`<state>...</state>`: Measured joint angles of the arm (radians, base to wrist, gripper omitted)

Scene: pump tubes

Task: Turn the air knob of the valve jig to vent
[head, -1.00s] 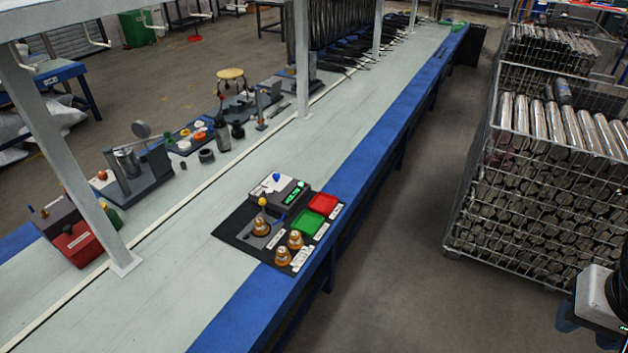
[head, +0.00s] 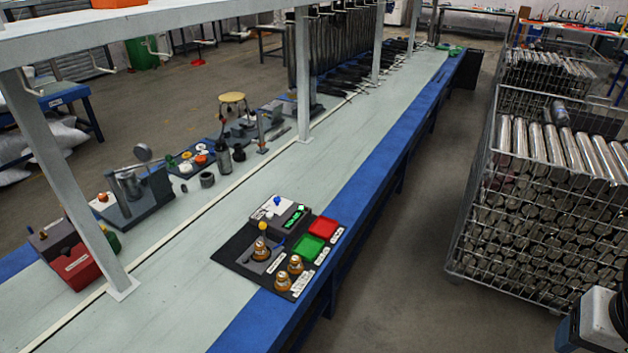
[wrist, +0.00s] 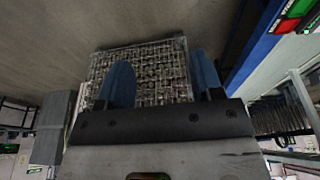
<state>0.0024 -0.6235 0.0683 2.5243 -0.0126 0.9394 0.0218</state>
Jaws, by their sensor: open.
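The valve jig stands on a black mat (head: 229,258) on the bench in the head view. Its grey box (head: 291,218) has a lit green display and a blue knob (head: 277,200) on its white top face. In front of the box is a fixture with a yellow ball (head: 263,226) above a brass-coloured part. The knob's exact setting is too small to read. My gripper (wrist: 160,64) shows in the wrist view with its two blue fingers apart and nothing between them. It is away from the jig, over the aisle side.
Red (head: 322,227) and green (head: 308,247) trays and two brass-coloured parts sit on the mat. A white post (head: 75,190) rises from the bench at left. A wire cage of metal tubes (head: 545,200) stands at right. The bench around the mat is mostly clear.

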